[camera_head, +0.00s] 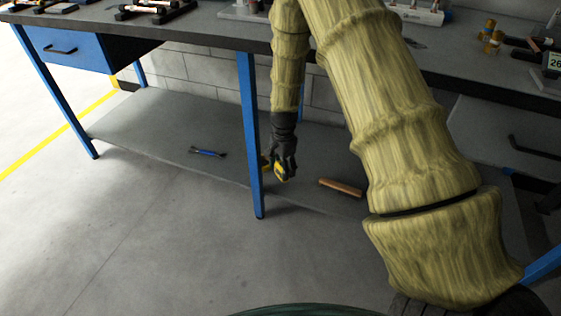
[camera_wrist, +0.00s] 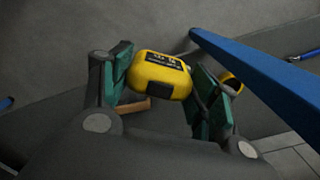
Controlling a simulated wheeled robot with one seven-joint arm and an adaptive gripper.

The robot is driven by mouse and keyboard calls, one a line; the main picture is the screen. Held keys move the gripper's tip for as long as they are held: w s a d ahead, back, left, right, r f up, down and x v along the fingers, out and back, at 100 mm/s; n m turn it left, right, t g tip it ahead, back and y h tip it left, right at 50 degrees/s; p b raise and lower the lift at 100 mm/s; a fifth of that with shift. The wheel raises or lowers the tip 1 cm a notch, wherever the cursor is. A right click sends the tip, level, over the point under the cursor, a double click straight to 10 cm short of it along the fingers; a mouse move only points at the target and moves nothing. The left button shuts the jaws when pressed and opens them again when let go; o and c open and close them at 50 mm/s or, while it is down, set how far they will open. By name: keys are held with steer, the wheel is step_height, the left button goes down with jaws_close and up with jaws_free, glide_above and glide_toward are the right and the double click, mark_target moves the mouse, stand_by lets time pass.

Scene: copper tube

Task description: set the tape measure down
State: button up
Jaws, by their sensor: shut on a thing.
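The tape measure (camera_wrist: 158,76) is a yellow, rounded block with a black label. In the wrist view it sits between the green-padded fingers of my gripper (camera_wrist: 163,88), which is shut on it. In the head view my gripper (camera_head: 282,163) hangs down beside the bench's blue front leg (camera_head: 250,130), and the tape measure (camera_head: 279,170) shows as a small yellow patch at its tip. The bench's grey lower shelf (camera_head: 150,128) lies behind and below. I cannot tell the exact gap between tape measure and shelf.
On the shelf a brown wooden piece (camera_head: 341,187) lies right of my gripper, and a blue-handled tool (camera_head: 208,152) lies left of the leg. The blue leg (camera_wrist: 255,75) passes close to my gripper. Another yellow object (camera_wrist: 232,83) shows beyond the right finger. The left shelf is mostly clear.

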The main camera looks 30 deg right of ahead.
steer(key=d+f+m+b, duration=0.35)
steer(key=f+b, duration=0.25)
steer(key=f, duration=0.3)
steer(key=d+f+m+b, duration=0.3)
steer(key=d+f+b, duration=0.2)
steer(key=f+b, duration=0.3)
steer(key=w+d+b, duration=0.2)
steer(key=w, duration=0.2)
steer(key=w+d+f+b, duration=0.1)
steer(key=w+d, duration=0.1)
steer(key=w, duration=0.3)
steer(key=w+d+f+b, duration=0.1)
steer(key=w+d+b, duration=0.1)
steer(key=w, duration=0.3)
steer(key=shift+d+f+b, duration=0.15)
steer(key=shift+d+b, duration=0.2)
steer(key=shift+d, duration=0.05)
step_height(320, 180, down, 4)
steer(key=b, duration=0.2)
steer(key=shift+r+b, duration=0.25)
steer(key=shift+b, duration=0.15)
steer(key=shift+r, duration=0.1)
steer(key=o, duration=1.2)
steer(key=shift+c, duration=0.2)
